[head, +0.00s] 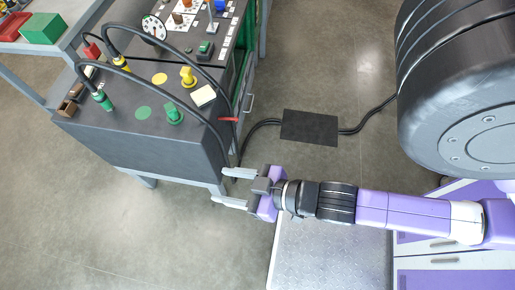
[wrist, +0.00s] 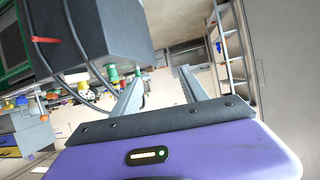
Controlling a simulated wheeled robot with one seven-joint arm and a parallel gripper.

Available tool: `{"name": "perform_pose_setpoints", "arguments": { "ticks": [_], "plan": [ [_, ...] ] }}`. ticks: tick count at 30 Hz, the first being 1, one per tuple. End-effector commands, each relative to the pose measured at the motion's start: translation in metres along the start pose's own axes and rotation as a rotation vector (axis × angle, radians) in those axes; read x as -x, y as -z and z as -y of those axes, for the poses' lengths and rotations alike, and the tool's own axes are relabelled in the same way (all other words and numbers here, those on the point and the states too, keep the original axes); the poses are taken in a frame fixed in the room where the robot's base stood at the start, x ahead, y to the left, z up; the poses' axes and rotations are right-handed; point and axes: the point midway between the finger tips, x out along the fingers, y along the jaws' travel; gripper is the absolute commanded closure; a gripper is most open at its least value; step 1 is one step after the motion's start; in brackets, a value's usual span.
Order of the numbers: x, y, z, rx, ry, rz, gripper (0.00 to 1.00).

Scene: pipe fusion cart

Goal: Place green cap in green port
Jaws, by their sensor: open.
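A green knobbed piece (head: 174,115), which looks like the green cap, stands on the dark cart top near its front right. A flat green disc (head: 143,113) lies left of it. A green plug (head: 103,99) on a black cable stands at the cart's left front. I cannot tell which of these marks the green port; no open hole shows. My gripper (head: 220,187) is open and empty, beyond the cart's front right corner and apart from the cap. In the wrist view my gripper (wrist: 160,78) has its fingers spread with nothing held between them.
The cart (head: 130,148) also carries a yellow knobbed piece (head: 188,77), a yellow disc (head: 159,79) and a white block (head: 203,96). Black cables arch over its top, one down the right side near a red strip (head: 228,119). A dark floor plate (head: 310,127) lies right.

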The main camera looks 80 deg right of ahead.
Motion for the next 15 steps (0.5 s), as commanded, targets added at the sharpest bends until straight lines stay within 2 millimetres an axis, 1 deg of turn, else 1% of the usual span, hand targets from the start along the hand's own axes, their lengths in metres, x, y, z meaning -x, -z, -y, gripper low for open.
{"name": "perform_pose_setpoints", "arguments": {
  "ticks": [1, 3, 6, 10, 12, 15],
  "plan": [
    [0.022, 0.003, 0.003, 0.010, 0.025, -0.009, 0.49],
    [0.045, 0.014, 0.006, 0.024, 0.052, -0.038, 0.49],
    [0.071, 0.030, 0.006, 0.040, 0.071, -0.075, 0.49],
    [0.091, 0.044, 0.004, 0.054, 0.078, -0.106, 0.49],
    [0.096, 0.048, 0.003, 0.056, 0.079, -0.116, 0.49],
    [0.098, 0.050, 0.003, 0.059, 0.079, -0.120, 0.49]
  ]
}}
